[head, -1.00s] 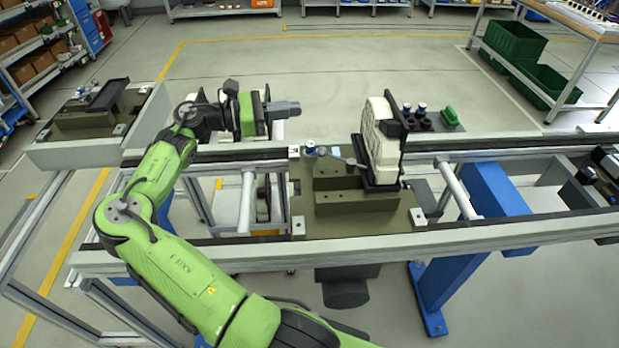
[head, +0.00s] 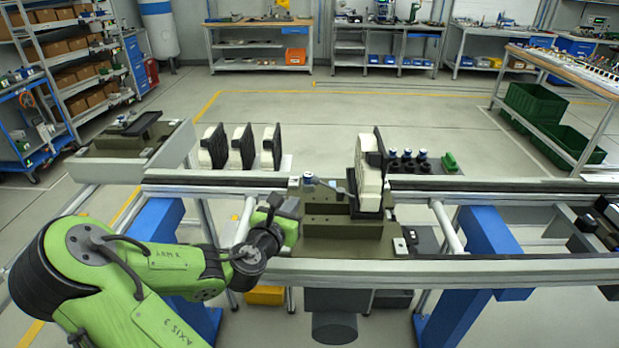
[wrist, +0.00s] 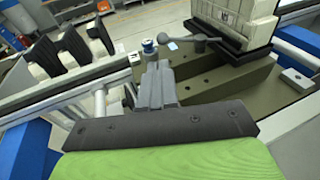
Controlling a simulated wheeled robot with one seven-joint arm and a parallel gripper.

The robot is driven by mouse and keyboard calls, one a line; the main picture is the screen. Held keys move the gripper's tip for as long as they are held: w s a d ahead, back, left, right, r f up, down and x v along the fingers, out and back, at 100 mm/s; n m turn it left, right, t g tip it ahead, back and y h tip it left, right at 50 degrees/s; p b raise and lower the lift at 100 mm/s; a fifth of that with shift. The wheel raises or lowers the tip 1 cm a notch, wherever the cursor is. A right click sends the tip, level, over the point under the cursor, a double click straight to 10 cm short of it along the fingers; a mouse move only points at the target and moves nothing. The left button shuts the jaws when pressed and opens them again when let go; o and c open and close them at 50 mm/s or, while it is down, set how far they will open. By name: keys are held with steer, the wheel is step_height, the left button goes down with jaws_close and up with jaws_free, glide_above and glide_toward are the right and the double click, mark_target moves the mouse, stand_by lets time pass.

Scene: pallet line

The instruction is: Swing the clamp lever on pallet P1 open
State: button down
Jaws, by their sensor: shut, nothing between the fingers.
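The pallet (head: 330,245) sits on the line in front of me; no readable P1 label shows. On its far left corner is a post with a blue and white top (head: 309,178), also in the wrist view (wrist: 149,46). The dark grey clamp lever (head: 328,184) runs from near this post toward the pale casting (head: 369,185). My gripper (head: 291,204) is at the pallet's left edge. In the wrist view its fingers (wrist: 154,68) are together and empty, with the lever beyond them.
Several pale parts with black plates (head: 242,147) stand behind the rail to the left. Black cups (head: 406,160) and a green block (head: 450,162) lie behind the rail to the right. Another pallet (head: 125,135) is at far left.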

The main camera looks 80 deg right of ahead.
mark_target(314, 182)
steer(key=d+f+p, duration=0.1)
steer(key=d, duration=0.3)
steer(key=s+d+f+p, duration=0.1)
steer(key=d+p, duration=0.1)
steer(key=d, duration=0.2)
steer(key=d+f+p, duration=0.1)
steer(key=d+p, duration=0.1)
steer(key=d, duration=0.1)
steer(key=shift+s+d, duration=0.2)
steer(key=shift+d, duration=0.2)
steer(key=shift+f, duration=0.1)
steer(key=shift+w+d, duration=0.1)
